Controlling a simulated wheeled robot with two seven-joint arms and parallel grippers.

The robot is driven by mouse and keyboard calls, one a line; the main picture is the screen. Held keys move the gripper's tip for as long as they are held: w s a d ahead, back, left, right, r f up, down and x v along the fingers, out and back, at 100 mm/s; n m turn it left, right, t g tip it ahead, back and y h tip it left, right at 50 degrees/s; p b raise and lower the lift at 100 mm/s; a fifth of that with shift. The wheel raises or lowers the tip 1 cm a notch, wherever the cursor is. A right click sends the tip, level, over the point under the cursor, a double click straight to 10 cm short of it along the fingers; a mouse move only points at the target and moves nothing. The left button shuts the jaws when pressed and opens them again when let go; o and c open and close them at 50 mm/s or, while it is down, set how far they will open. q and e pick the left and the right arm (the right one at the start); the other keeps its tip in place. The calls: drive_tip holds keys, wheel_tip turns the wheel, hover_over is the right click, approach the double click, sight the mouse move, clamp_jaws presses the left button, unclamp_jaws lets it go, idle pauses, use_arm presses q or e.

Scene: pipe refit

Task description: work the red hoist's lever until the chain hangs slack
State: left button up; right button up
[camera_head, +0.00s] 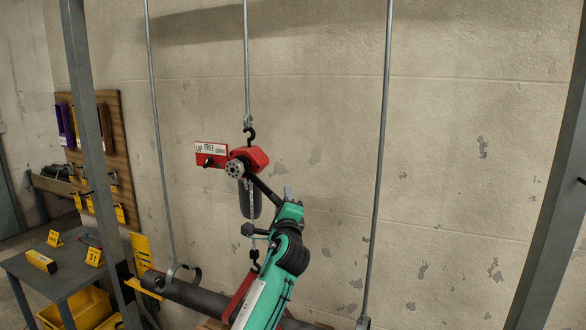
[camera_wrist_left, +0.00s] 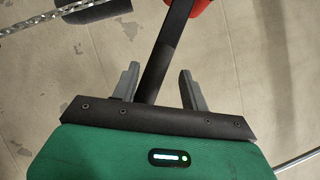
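The red hoist (camera_head: 252,157) hangs by a hook from a rod. Its dark lever (camera_head: 265,190) slants down to the right; the lever also shows in the wrist view (camera_wrist_left: 165,50). My left gripper (camera_head: 287,197) is open, with the lever between its two grey fingers (camera_wrist_left: 160,75) and gaps visible on both sides. The chain (camera_head: 251,208) runs down past a dark bag to a lower hook (camera_head: 254,266) above the pipe; I cannot tell its tension. A red sign (camera_head: 211,155) with UP, FREE and a third word, and a black knob, is beside the hoist. My right gripper is out of view.
A dark pipe (camera_head: 190,294) runs low along the wall, partly hidden by my arm. Thin rods (camera_head: 378,150) hang on both sides of the hoist. Grey frame posts (camera_head: 88,130) stand left and right. A side table (camera_head: 68,277) with yellow tags is at left.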

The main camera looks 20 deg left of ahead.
use_arm(q)
drive_tip(key=shift+d+r+n+p, duration=0.2)
drive_tip(key=shift+d+r+p, duration=0.15)
drive_tip(key=shift+r, duration=0.3)
drive_tip(key=shift+d+r+n+p, duration=0.2)
drive_tip(key=shift+d+r+p, duration=0.15)
drive_tip(key=shift+r, duration=0.25)
drive_tip(key=shift+s, duration=0.1)
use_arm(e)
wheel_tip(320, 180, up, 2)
use_arm(q)
drive_tip(key=shift+r, duration=0.15)
drive_tip(key=r+p, duration=0.1)
drive_tip(key=p, duration=0.1)
drive_tip(key=d+r+n+g+p, duration=0.1)
drive_tip(key=r, duration=0.1)
drive_tip(key=shift+d+r+n+p, duration=0.1)
drive_tip(key=shift+r+n+p, duration=0.2)
drive_tip(key=shift+p, duration=0.05)
drive_tip(key=shift+f, duration=0.1)
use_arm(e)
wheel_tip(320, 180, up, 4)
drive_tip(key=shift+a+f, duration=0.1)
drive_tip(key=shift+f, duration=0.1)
